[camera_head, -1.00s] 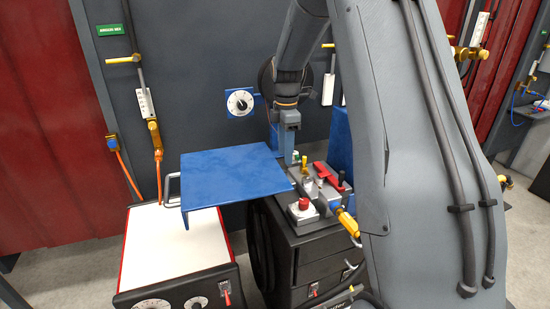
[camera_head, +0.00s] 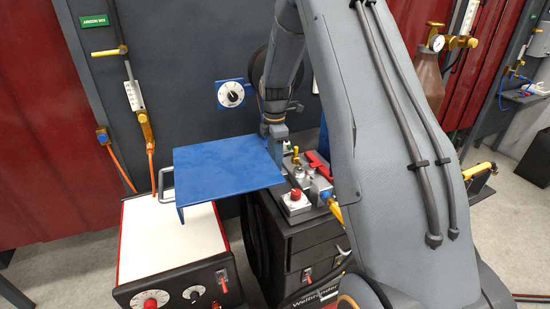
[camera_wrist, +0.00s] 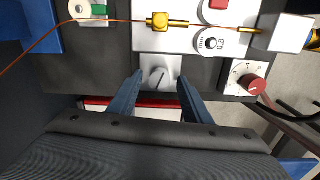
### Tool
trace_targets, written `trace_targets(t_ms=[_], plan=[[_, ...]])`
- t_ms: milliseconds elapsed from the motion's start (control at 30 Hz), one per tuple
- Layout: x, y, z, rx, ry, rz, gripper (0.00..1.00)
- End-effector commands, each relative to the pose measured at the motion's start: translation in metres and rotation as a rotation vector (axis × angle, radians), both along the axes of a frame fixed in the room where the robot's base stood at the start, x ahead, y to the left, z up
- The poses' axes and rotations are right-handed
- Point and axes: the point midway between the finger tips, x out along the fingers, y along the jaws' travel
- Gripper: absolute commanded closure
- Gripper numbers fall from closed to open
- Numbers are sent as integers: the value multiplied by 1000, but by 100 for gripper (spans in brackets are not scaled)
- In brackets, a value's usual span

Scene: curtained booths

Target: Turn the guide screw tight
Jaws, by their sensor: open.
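The wire-feed unit (camera_head: 325,200) stands on a black cabinet beside the blue plate. In the wrist view, a round grey slotted knob (camera_wrist: 158,78), which looks like the guide screw, sits on a small pale plate. My gripper (camera_wrist: 161,82) is open, with one finger on each side of this knob. I see a gap on both sides and cannot tell the height between fingers and knob. Above it, an orange wire (camera_wrist: 110,20) runs through a brass guide (camera_wrist: 168,20). In the head view my gripper (camera_head: 277,132) is beside the feed unit, its fingers mostly hidden.
The blue plate (camera_head: 222,165) juts out left of my gripper. A red knob (camera_wrist: 256,84) and a dial marked 0.8 (camera_wrist: 208,43) lie right of the fingers. A red lever (camera_head: 318,163) and red button (camera_head: 296,194) are on the unit. A white-topped machine (camera_head: 165,245) stands left.

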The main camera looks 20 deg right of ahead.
Motion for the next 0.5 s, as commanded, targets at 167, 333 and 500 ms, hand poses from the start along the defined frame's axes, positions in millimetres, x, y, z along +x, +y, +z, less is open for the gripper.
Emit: trace_targets(t_ms=[167, 333, 500], plan=[[0, 0, 0, 0, 0, 0, 62], [0, 0, 0, 0, 0, 0, 91], [0, 0, 0, 0, 0, -3, 97]])
